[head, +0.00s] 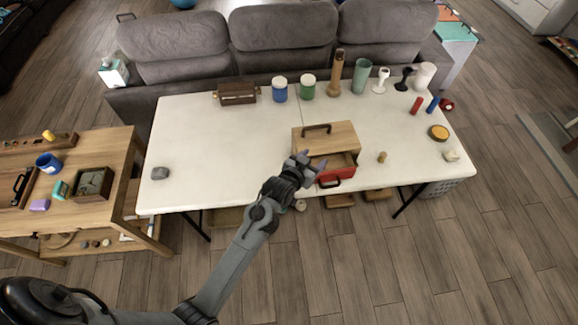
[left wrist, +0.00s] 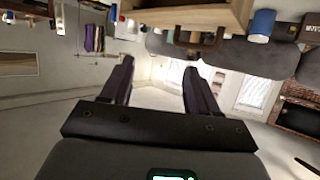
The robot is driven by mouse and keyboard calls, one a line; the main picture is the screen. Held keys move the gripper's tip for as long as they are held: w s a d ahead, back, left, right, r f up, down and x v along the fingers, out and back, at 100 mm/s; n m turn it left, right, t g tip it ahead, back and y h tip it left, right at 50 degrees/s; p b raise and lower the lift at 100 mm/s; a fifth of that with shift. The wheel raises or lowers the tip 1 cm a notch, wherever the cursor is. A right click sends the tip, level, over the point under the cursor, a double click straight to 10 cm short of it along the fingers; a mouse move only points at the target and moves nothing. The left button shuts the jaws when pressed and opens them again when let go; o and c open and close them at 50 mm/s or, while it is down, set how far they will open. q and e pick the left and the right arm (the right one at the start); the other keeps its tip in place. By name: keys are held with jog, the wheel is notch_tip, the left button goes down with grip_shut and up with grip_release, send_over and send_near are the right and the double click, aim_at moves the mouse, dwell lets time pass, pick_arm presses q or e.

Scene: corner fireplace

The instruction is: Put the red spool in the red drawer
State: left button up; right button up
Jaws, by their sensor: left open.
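The red drawer (head: 337,173) is pulled out of a wooden box (head: 340,137) at the table's front edge. Its red front has a dark handle. My left gripper (head: 312,163) is open with nothing between its fingers, close to the left end of the drawer; I cannot tell whether it touches. The fingers also show empty in the left wrist view (left wrist: 158,85). A red cylinder (head: 416,105) and a smaller dark red piece (head: 447,104) are at the table's right; I cannot tell which is the spool. My right gripper is not in view.
A small tan peg (head: 382,157) stands right of the drawer, and a yellow-topped disc (head: 439,132) lies farther right. Jars, a bottle and cups line the back edge. A grey block (head: 160,173) lies at left.

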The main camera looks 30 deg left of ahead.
pick_arm(q)
jog(key=s+m+g, duration=0.1)
jog(key=s+g, duration=0.9)
jog(key=s, duration=2.3)
jog(key=shift+s+a+f+m, duration=0.2)
jog(key=shift+a+f+m, duration=0.1)
jog(key=shift+f, duration=0.1)
notch_tip(320, 180, up, 21)
jog(key=p, duration=2.1)
